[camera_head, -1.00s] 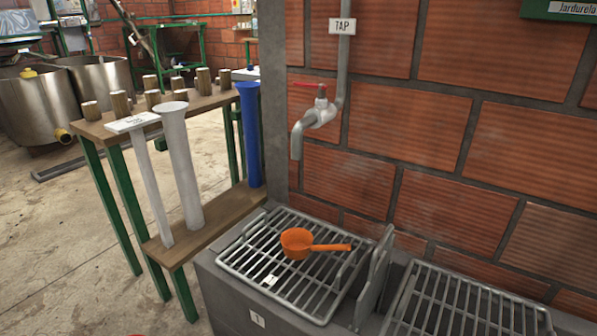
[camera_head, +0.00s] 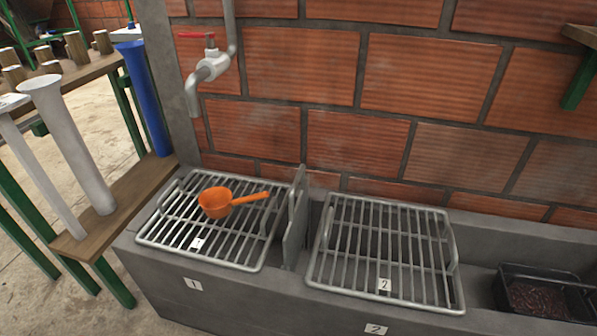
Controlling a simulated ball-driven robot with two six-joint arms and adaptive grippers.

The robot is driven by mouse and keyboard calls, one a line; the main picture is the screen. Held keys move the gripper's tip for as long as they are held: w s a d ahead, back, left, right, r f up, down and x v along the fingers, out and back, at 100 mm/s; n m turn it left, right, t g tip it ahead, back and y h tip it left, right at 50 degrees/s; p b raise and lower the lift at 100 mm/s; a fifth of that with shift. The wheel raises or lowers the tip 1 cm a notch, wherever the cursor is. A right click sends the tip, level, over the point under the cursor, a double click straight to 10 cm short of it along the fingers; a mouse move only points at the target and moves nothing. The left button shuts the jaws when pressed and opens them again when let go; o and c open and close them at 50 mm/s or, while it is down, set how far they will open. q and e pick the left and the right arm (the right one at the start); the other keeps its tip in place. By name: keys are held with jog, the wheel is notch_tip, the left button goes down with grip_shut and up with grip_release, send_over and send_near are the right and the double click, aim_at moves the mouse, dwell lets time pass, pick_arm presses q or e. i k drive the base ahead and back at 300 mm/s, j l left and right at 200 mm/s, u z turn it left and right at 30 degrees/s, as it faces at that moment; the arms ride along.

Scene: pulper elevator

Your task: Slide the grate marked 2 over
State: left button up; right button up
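The grate marked 2 (camera_head: 384,262) is a grey metal rack of parallel bars with a raised handle at each side. It lies over the concrete trough, to the right of an upright grey divider (camera_head: 296,222). A small white tag (camera_head: 384,285) sits on its front edge, and a label 2 (camera_head: 375,329) is on the trough front below. The grate marked 1 (camera_head: 175,241) lies left of the divider, with an orange scoop (camera_head: 216,202) resting on it. Neither of my grippers is in view.
A black tray of dark reddish contents (camera_head: 540,300) sits in the trough at the right, past a gap beside grate 2. A tap (camera_head: 208,68) sticks out above grate 1. A brick wall (camera_head: 400,110) stands behind. A wooden rack (camera_head: 125,207) with tubes stands left.

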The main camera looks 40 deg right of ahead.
aim_at(327, 218)
jog(key=z, duration=1.9)
